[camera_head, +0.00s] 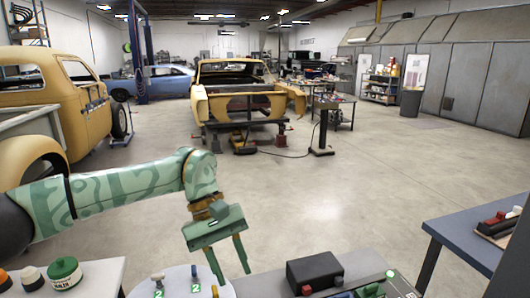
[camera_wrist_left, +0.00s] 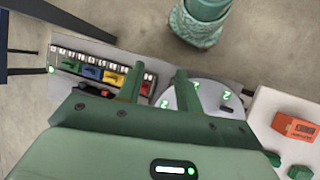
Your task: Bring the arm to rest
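My left arm comes in from the left in the head view, green with a pale pattern. Its gripper (camera_head: 221,268) points down above the gap between the round plate and the black box. The wrist view shows its two green fingers (camera_wrist_left: 157,78) apart with nothing between them, so it is open and empty. Beyond the fingers, the wrist view shows a strip of coloured blocks (camera_wrist_left: 95,70) and the round plate with green 2s (camera_wrist_left: 210,97). My right arm and gripper are not in view.
In the head view, a round white plate (camera_head: 178,283) with small knobs, a green-lidded jar (camera_head: 64,273) and a black box (camera_head: 315,270) stand at the front. A blue-grey table (camera_head: 470,232) is at the right. An orange box (camera_wrist_left: 296,127) shows in the wrist view. The floor beyond is open.

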